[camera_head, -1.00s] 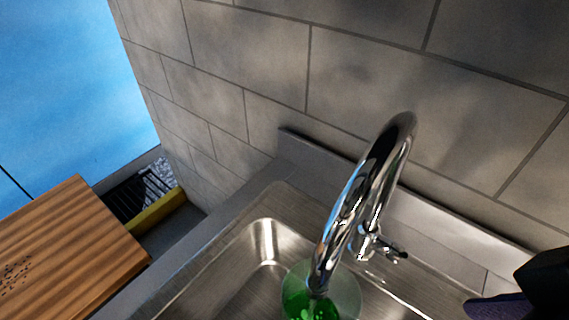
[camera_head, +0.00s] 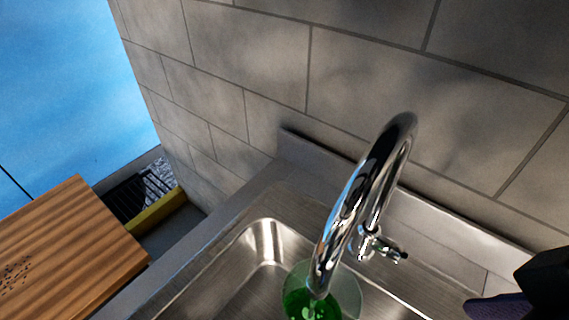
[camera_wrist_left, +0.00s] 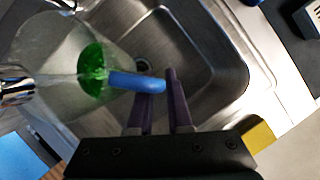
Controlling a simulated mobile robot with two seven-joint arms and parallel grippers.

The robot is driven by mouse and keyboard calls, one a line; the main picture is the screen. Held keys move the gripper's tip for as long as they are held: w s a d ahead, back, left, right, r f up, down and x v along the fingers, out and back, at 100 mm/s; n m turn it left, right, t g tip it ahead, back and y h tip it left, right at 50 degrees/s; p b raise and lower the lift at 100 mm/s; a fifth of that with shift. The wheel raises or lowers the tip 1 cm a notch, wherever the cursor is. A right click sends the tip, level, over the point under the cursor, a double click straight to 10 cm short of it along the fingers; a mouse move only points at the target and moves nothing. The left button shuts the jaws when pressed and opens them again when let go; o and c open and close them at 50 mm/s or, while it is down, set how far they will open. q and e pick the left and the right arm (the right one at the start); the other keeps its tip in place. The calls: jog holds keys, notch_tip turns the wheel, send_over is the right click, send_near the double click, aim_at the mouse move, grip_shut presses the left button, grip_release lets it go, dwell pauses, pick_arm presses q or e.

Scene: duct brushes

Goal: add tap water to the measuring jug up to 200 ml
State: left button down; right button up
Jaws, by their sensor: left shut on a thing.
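The measuring jug (camera_head: 345,290) is clear, with green showing inside it. It is under the spout of the chrome tap (camera_head: 385,155), over the sink. In the left wrist view the jug (camera_wrist_left: 60,50) is seen from the side, with a blue handle (camera_wrist_left: 132,81). My left gripper (camera_wrist_left: 160,80) is shut on that handle. A pale stream runs from the tap's mouth (camera_wrist_left: 18,85) to the green in the jug. The level marks cannot be read. The tap lever (camera_head: 385,247) is right of the spout. My right gripper (camera_head: 495,306) shows only partly at the right edge.
The steel sink (camera_head: 262,240) lies below the tap, against a grey tiled wall (camera_head: 370,70). A wooden board (camera_head: 70,245) lies at the left. A dark item with a yellow edge (camera_head: 158,212) is behind it. The sink basin around the drain (camera_wrist_left: 190,40) looks empty.

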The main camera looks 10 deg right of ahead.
dwell(0.4)
jog(key=shift+f, duration=0.1)
jog(key=shift+c, duration=1.3)
jog(key=shift+a+f+n, duration=0.15)
jog(key=shift+f+n, duration=0.05)
jog(key=shift+n, duration=0.6)
jog(key=shift+c, duration=0.8)
jog(key=f+n+h, duration=0.1)
jog(key=n, duration=0.2)
jog(key=a+f+n, duration=0.1)
jog(key=n, duration=0.3)
jog(key=a+f+n+h, duration=0.1)
jog(key=n, duration=0.3)
jog(key=shift+w+g+h, duration=0.1)
jog(key=shift+g+h, duration=0.2)
grip_shut()
pick_arm(q)
jog(key=s+a, duration=0.4)
jog(key=s, duration=0.3)
jog(key=shift+s, duration=0.15)
pick_arm(e)
jog(key=n+t+h, duration=0.2)
jog(key=n+h, duration=0.1)
jog(key=n, duration=1)
send_near(397, 253)
jog(key=shift+d+f, duration=0.25)
jog(key=shift+f, duration=0.5)
jog(key=shift+d+f, duration=0.25)
jog(key=shift+f, duration=0.5)
